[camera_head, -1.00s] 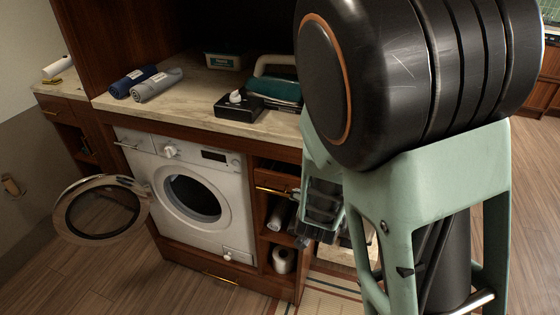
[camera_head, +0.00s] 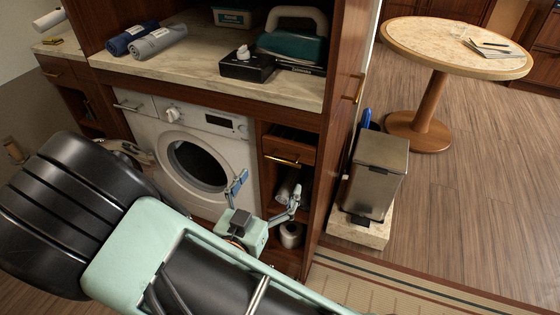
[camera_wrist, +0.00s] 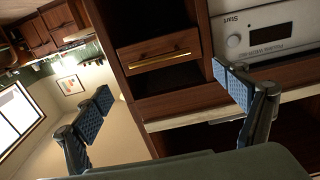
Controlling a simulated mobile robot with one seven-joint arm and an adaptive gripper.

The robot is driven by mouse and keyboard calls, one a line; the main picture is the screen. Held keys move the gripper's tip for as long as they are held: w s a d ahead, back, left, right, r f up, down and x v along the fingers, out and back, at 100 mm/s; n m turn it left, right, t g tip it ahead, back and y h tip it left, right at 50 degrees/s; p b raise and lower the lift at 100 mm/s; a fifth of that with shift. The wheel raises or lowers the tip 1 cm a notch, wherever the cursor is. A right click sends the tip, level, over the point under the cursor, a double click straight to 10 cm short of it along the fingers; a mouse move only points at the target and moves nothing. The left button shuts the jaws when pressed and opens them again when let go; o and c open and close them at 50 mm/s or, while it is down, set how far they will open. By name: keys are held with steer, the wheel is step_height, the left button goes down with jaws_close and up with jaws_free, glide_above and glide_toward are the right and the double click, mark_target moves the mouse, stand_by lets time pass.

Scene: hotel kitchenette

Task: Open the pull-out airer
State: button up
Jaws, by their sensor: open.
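A small wooden drawer front (camera_head: 287,150) with a horizontal brass handle (camera_head: 283,160) sits right of the washing machine, under the counter. I cannot tell from its look whether it is the airer. It seems to sit in its cabinet without standing out clearly. The wrist view shows the drawer front (camera_wrist: 158,48) and its brass handle (camera_wrist: 160,63) ahead, between the fingers in the picture. My gripper (camera_head: 269,190) is open and empty in front of the cabinet, lower in the picture than the handle. Its spread fingers also show in the wrist view (camera_wrist: 168,95), apart from the handle.
A tall panel (camera_head: 345,95) with a vertical brass handle (camera_head: 359,88) borders the right side. A metal bin (camera_head: 378,172) and round table (camera_head: 456,44) stand beyond it.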

mark_target(282, 161)
steer(key=x, duration=0.8)
steer(key=shift+w+d+f+b, duration=0.1)
steer(key=shift+w+b, duration=0.2)
steer(key=shift+b, duration=0.05)
steer(key=c, duration=1.7)
